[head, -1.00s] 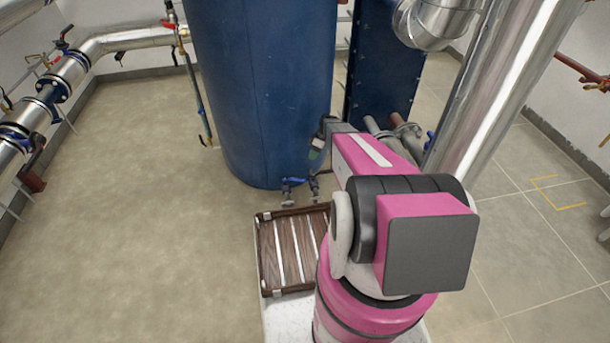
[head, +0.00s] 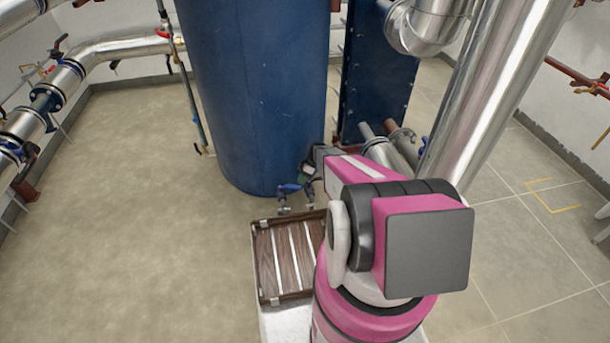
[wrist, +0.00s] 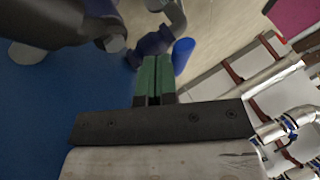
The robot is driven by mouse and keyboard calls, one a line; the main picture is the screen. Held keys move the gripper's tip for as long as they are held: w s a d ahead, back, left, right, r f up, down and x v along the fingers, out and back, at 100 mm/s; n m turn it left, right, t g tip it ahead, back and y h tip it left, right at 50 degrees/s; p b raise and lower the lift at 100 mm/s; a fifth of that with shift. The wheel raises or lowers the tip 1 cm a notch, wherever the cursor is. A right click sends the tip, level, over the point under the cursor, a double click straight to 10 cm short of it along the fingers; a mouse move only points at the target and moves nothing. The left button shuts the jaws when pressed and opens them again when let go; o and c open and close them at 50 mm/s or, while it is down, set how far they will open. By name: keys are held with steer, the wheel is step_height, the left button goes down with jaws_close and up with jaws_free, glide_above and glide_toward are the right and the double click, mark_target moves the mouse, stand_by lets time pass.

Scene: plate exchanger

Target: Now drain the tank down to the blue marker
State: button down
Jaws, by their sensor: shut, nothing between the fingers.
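The tall blue tank (head: 250,95) stands in the middle of the head view, and its side fills the left of the wrist view (wrist: 40,110). Low on its front is a drain valve with a blue handle (head: 288,188); a second small fitting (head: 310,192) sits to its right. My gripper (head: 304,174) is just above and right of the handle, close to the tank wall. In the wrist view its green fingers (wrist: 154,66) are shut and empty, beside the blue handle (wrist: 182,54). Whether they touch it I cannot tell. I see no blue level marker.
A brown slatted crate (head: 286,262) lies below the valve. A blue plate exchanger (head: 382,75) and large silver pipes (head: 490,95) stand to the right. Valved pipes (head: 65,85) line the left wall. The floor on the left is clear.

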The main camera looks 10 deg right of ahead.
steer(key=shift+s+a+f, duration=0.1)
steer(key=shift+a+f, duration=0.1)
steer(key=shift+f, duration=0.05)
steer(key=shift+s, duration=0.15)
